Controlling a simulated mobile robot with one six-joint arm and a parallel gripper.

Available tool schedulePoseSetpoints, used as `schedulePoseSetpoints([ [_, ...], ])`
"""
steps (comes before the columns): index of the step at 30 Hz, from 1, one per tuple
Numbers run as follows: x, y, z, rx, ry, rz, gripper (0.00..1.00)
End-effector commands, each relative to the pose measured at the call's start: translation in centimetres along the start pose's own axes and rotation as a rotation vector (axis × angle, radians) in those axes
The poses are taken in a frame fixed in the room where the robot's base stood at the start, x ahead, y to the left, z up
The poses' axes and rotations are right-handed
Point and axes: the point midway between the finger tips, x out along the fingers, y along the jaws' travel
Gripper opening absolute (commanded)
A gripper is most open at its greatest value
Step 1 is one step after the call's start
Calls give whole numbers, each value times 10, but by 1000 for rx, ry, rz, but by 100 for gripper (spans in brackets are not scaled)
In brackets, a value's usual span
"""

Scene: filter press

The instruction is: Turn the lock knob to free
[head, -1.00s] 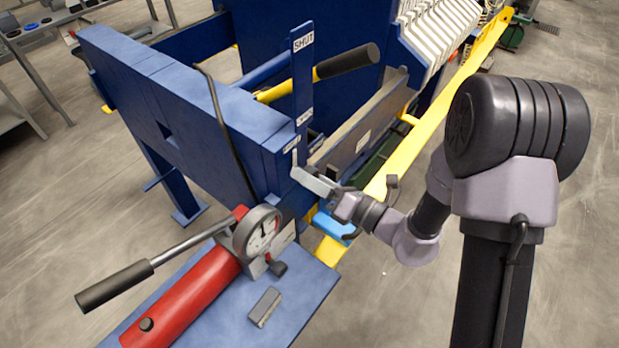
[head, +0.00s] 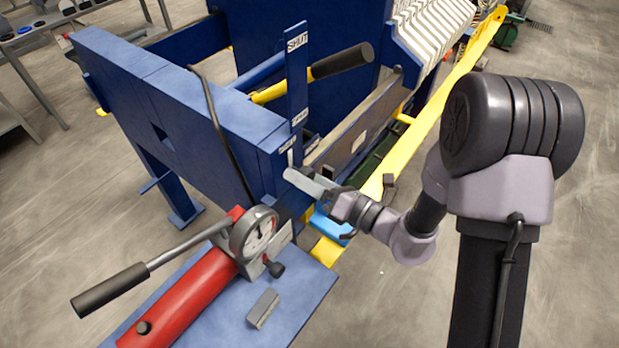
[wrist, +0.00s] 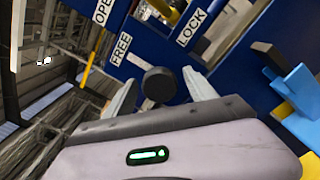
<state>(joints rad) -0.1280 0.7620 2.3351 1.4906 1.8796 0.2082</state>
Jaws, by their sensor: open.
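The lock knob (wrist: 159,84) is a round black knob on the blue frame in the wrist view. White labels reading FREE (wrist: 121,48) and LOCK (wrist: 196,27) sit above it, to the left and right. My gripper (wrist: 160,92) is open, with one pale finger on each side of the knob. I cannot tell whether either finger touches it. In the head view my gripper (head: 305,180) is at the near end of the blue beam, below the upright plate marked SHUT (head: 298,41). I cannot make out the knob there.
A red cylinder (head: 185,298) with a gauge (head: 253,232) and black-gripped lever stands left of my gripper. A black-handled lever (head: 342,61) is above it. A yellow rail (head: 435,122) and a blue block (head: 330,226) are close by. Open floor lies to the right.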

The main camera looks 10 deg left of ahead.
Motion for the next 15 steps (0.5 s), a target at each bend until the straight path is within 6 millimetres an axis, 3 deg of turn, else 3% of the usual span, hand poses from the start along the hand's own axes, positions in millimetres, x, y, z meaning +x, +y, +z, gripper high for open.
schedulePoseSetpoints([
  [5,-1,0,0,1,0,-1,65],
  [8,-12,-1,1,3,-2,-3,65],
  [15,-82,-1,3,3,-7,-8,65],
])
